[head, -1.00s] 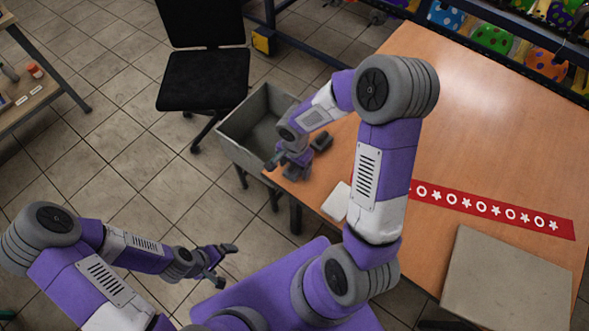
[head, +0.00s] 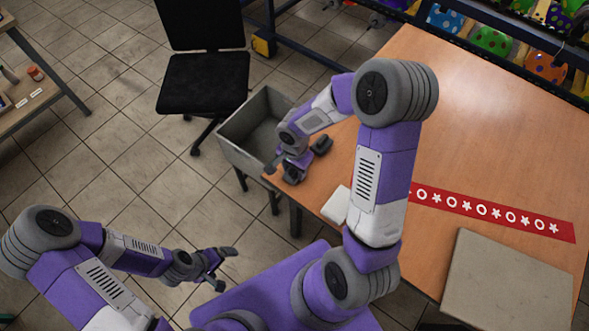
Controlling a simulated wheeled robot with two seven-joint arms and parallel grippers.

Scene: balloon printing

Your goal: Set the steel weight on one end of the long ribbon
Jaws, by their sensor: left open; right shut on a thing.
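The long ribbon (head: 490,211), red with white stars and rings, lies flat across the right of the table; my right arm hides its left end. My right gripper (head: 291,172) is over the table's left edge, well left of the ribbon. It is shut on a small dark grey thing, which looks like the steel weight but is mostly hidden by the hand. My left gripper (head: 226,266) is open and empty, low on the left over the floor, away from the table.
A white pad (head: 336,206) and a grey board (head: 508,283) lie on the table (head: 480,120). A grey bin (head: 247,132) stands against its left edge. The table's far part is clear.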

